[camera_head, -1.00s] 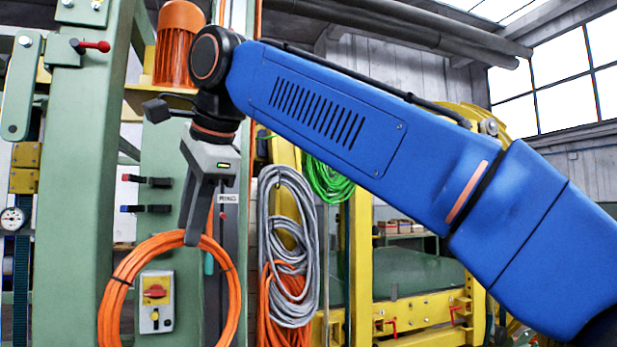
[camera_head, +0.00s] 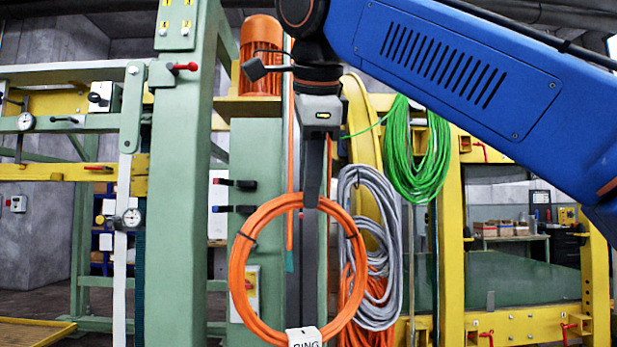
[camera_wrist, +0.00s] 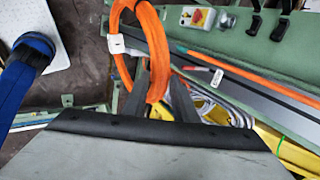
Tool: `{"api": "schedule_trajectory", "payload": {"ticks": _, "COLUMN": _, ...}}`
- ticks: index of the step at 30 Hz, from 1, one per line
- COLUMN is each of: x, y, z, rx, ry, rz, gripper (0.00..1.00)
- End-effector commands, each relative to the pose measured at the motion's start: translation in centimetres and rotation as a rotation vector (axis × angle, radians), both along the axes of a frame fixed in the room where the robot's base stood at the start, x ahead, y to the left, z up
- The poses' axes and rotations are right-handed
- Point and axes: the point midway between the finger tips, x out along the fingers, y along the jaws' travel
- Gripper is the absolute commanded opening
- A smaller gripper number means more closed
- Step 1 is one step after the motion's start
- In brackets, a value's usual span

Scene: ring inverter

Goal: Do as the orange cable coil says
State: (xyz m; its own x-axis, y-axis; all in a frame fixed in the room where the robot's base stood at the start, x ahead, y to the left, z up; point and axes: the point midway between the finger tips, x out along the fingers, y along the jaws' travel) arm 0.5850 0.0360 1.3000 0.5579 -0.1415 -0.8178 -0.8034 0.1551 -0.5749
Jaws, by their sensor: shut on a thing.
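The orange cable coil (camera_head: 240,270) hangs upright from my gripper (camera_head: 311,200) in the head view. My gripper is shut on the coil's top. In the wrist view the coil (camera_wrist: 152,45) passes between my gripper's two dark fingers (camera_wrist: 158,92). The tag (camera_wrist: 116,43) shows there too, but its words are too small to read.
A grey cable coil (camera_head: 352,190) with more orange cable below it hangs close behind on the right. A green cable coil (camera_head: 420,165) hangs farther right. A green machine column (camera_head: 175,200) stands left. A switch box (camera_wrist: 197,17) lies behind the held coil.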

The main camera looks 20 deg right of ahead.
Motion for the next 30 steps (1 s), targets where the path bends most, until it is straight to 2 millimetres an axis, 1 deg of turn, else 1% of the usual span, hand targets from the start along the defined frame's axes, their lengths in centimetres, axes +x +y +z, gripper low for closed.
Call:
{"api": "schedule_trajectory", "payload": {"ticks": 3, "x": -0.2, "y": 0.3, "z": 0.5, "rx": 0.002, "ry": -0.01, "rz": -0.013, "gripper": 0.0}}
{"api": "schedule_trajectory", "payload": {"ticks": 11, "x": -0.2, "y": 0.3, "z": 0.8, "rx": 0.002, "ry": -0.016, "rz": -0.026, "gripper": 0.0}}
{"api": "schedule_trajectory", "payload": {"ticks": 30, "x": 2.2, "y": -0.5, "z": 0.5, "rx": 0.003, "ry": -0.015, "rz": -0.026, "gripper": 0.0}}
